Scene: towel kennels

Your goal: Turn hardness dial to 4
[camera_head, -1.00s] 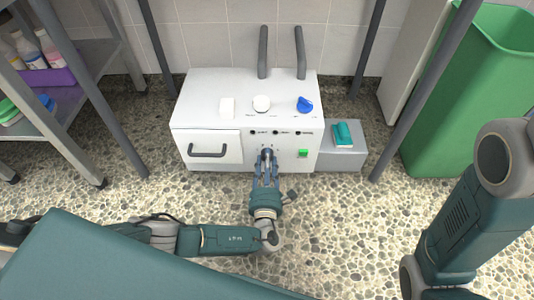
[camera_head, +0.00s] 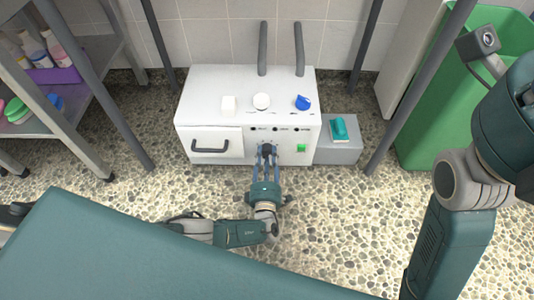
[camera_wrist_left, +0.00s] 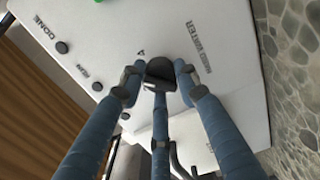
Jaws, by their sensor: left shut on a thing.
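A white machine (camera_head: 275,90) stands on the floor against the wall. Its small dark hardness dial (camera_wrist_left: 160,70) is on the front face, beside printed lettering ending in "WATER" and a "4" mark. My left gripper (camera_head: 266,152) reaches the front of the machine and is shut on the dial. In the left wrist view its blue fingers (camera_wrist_left: 157,78) close around the dial from several sides. The fingers hide part of the dial and its scale, so I cannot tell its exact setting. My right arm shows at the right, but its gripper does not.
The front also has a drawer with a dark handle (camera_head: 210,149), a green button (camera_head: 301,148) and dark round buttons. White knobs and a blue knob (camera_head: 302,102) sit on top. A grey box (camera_head: 338,150) stands beside it. A green bin (camera_head: 425,120) is at right, shelves at left.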

